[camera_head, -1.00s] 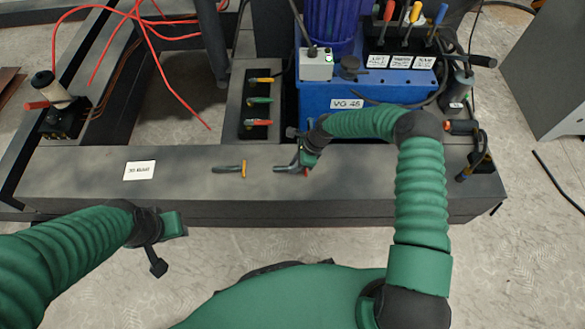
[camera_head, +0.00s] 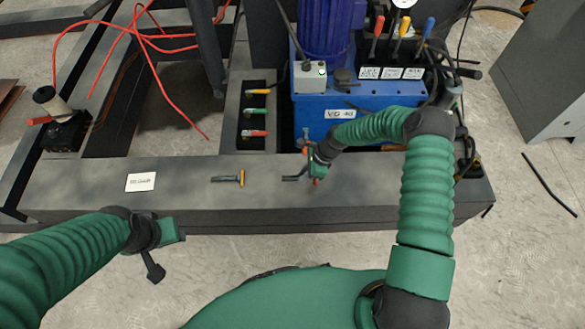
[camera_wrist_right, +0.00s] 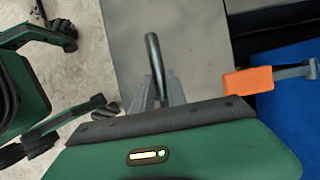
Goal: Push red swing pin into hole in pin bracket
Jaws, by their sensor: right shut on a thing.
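The red swing pin (camera_head: 293,178) has a grey shaft that points left in the head view, with a bit of red beside my right gripper. My right gripper (camera_head: 316,172) is shut on it, low over the grey beam. In the right wrist view the grey shaft (camera_wrist_right: 153,55) sticks out beyond the jaws; its red part is hidden there. I cannot make out the pin bracket or its hole around the shaft. My left gripper (camera_head: 172,231) hangs empty in front of the beam; its jaws are too small to read.
A similar pin with a yellow handle (camera_head: 228,179) is on the beam (camera_head: 90,190) to the left. Yellow, green and red handles (camera_head: 255,133) stand in a column behind. A blue power unit (camera_head: 350,100) with levers stands close behind my right arm.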

